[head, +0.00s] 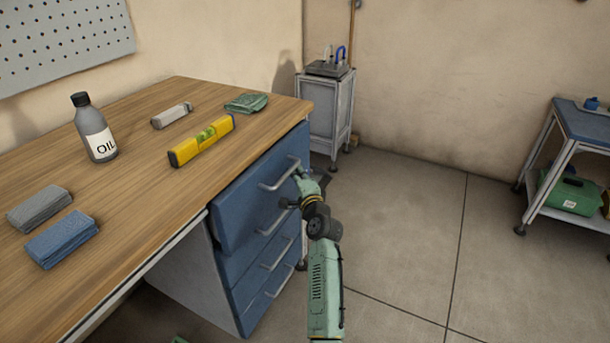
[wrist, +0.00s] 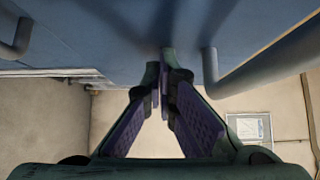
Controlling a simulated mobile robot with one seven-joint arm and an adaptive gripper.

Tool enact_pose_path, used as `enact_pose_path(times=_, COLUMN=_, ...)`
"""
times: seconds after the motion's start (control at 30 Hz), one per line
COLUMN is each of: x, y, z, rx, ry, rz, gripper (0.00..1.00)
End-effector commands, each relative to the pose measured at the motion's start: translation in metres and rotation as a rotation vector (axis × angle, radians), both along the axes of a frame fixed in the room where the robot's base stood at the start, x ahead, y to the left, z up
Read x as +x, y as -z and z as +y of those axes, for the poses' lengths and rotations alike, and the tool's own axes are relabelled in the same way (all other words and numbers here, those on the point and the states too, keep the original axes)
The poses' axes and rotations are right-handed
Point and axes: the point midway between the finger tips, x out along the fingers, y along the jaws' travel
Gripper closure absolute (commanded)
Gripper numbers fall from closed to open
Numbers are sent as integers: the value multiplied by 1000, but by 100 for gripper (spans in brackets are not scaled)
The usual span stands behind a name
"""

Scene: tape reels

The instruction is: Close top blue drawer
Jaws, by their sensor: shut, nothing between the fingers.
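The top blue drawer (head: 250,196) is in the bench's drawer unit in the head view, and its front appears to stand out a little from the drawers below. Its grey bar handle (head: 278,174) runs across the front. My gripper (head: 300,176) is at the right end of this handle, close to the drawer front. In the wrist view my gripper (wrist: 164,70) is shut and empty. Its fingertips point at a blue front (wrist: 120,35), near the foot of a grey handle (wrist: 262,66). I cannot tell whether the tips touch it.
More blue drawers (head: 252,284) with grey handles sit below. On the wooden bench top (head: 130,200) stand an oil bottle (head: 98,140), a yellow level (head: 202,141), a green cloth (head: 246,103) and folded cloths (head: 62,240). Open floor (head: 410,230) lies to the right, before a cart (head: 575,130).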

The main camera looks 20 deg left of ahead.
Motion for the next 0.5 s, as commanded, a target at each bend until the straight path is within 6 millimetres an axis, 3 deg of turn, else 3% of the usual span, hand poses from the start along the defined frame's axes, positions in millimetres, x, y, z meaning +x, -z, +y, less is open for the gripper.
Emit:
enact_pose_path(times=0.2, x=0, y=-1, z=24, rx=0, ry=-2, rz=0, gripper=100)
enact_pose_path(times=0.5, x=1, y=-1, z=34, rx=1, ry=-1, rz=-1, gripper=100)
